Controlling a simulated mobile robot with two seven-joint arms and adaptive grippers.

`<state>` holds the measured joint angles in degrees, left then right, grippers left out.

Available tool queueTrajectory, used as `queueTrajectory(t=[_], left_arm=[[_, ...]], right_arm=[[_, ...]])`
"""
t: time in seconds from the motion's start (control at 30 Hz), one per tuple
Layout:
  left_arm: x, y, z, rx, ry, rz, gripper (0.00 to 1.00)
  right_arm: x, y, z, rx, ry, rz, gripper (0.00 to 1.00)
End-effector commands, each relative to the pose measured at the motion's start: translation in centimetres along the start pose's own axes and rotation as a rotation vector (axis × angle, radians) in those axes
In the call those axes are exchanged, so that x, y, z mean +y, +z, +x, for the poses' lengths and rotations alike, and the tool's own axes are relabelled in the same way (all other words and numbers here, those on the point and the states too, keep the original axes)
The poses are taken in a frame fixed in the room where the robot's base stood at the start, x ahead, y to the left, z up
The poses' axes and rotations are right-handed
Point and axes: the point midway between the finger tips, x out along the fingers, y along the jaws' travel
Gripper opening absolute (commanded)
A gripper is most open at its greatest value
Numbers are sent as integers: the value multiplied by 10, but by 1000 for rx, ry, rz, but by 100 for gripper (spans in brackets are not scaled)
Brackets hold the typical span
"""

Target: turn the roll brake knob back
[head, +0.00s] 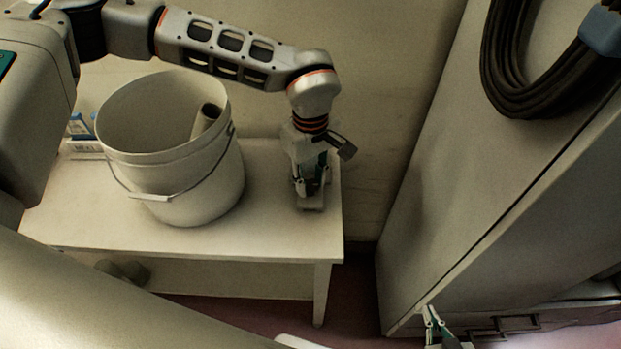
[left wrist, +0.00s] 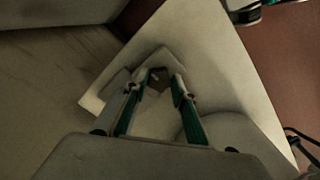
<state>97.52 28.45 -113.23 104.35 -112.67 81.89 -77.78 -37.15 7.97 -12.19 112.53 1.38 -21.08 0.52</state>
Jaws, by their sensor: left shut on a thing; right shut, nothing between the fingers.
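My left gripper (head: 311,190) points down over a small pale fixture (head: 313,205) at the right end of the white table. In the left wrist view its fingers (left wrist: 157,80) are shut on a small dark knob (left wrist: 156,84), which I take to be the roll brake knob. My right gripper (head: 432,317) is shut and empty at the bottom, beside the foot of the large cabinet.
A white bucket (head: 205,190) with a wire handle and a roll (head: 206,120) inside stands on the table (head: 270,238), left of my left gripper. Small blue-and-white items (head: 80,130) lie behind it. A tall grey cabinet (head: 450,190) with a black cable coil (head: 510,90) stands at right.

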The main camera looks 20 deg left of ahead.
Motion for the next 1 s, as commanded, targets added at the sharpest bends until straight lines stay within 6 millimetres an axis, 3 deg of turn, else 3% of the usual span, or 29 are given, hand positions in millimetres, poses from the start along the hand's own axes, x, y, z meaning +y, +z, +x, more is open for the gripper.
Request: queueTrajectory(t=[0.1,0.13,0.2,0.67,1.0], left_arm=[[-1,1,1,-1,-1,3,5],[-1,1,1,-1,-1,3,29],[0,1,1,-1,-1,2,43],[1,0,-9,0,2,-1,43],[1,0,-74,2,3,0,43]], right_arm=[[0,2,0,-4,0,0,0],[0,3,0,-5,-1,0,0],[0,4,0,-6,-1,0,0],[1,2,0,-4,0,-3,0],[0,2,0,-3,0,-1,0]])
